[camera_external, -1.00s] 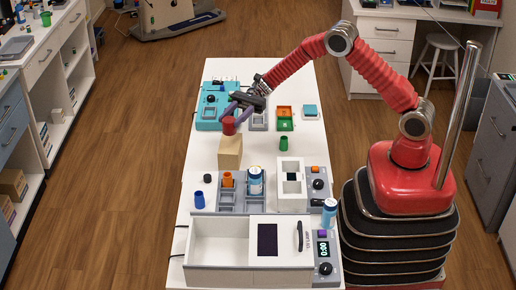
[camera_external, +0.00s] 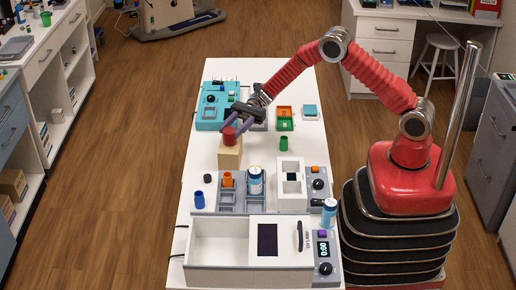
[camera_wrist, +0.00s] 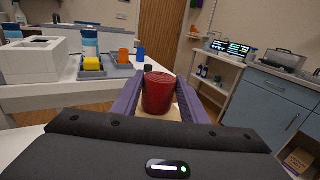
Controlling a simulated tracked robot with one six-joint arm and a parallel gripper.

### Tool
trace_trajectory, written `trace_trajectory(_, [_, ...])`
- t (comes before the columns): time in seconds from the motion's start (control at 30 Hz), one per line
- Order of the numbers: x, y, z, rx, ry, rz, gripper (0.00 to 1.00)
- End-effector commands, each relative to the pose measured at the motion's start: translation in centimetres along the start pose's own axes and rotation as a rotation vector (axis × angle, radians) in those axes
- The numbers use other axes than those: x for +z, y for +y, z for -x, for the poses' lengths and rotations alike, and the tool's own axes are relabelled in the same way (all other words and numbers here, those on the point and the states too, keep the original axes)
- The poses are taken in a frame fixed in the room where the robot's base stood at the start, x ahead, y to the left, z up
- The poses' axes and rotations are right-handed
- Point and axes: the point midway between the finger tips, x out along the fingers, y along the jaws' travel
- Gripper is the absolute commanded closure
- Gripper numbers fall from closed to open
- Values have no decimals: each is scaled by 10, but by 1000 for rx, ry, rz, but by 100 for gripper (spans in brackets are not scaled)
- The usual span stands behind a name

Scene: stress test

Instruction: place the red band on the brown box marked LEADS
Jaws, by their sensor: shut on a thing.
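The red band (camera_external: 229,136), a short red cylinder, is between the purple fingers of my gripper (camera_external: 236,119). My gripper is shut on it. In the wrist view the red band (camera_wrist: 158,92) stands between the two fingers, its round top facing the camera. The tan-brown box (camera_external: 230,156) stands on the white table directly beneath the band. The band overlaps the box's top edge in the external view, looking slightly tilted; I cannot tell whether they touch. A strip of the box (camera_wrist: 176,112) shows below the band in the wrist view. No LEADS lettering is legible.
A teal case (camera_external: 209,112) lies behind the box. A green cup (camera_external: 283,144) stands to its right. A grey rack (camera_external: 231,200) with an orange cup and a blue-white bottle is in front. A white bin (camera_external: 217,240) fills the table's near end.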

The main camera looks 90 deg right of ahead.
Motion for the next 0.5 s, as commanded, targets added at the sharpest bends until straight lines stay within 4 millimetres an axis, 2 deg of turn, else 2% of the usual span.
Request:
trace_trajectory(0.17, [-2,0,0,0,0,-1,83])
trace_trajectory(0.2, [-2,0,0,0,0,0,58])
trace_trajectory(0.43, [-2,0,0,0,0,0,42])
trace_trajectory(0.5, [-1,0,0,0,0,0,42])
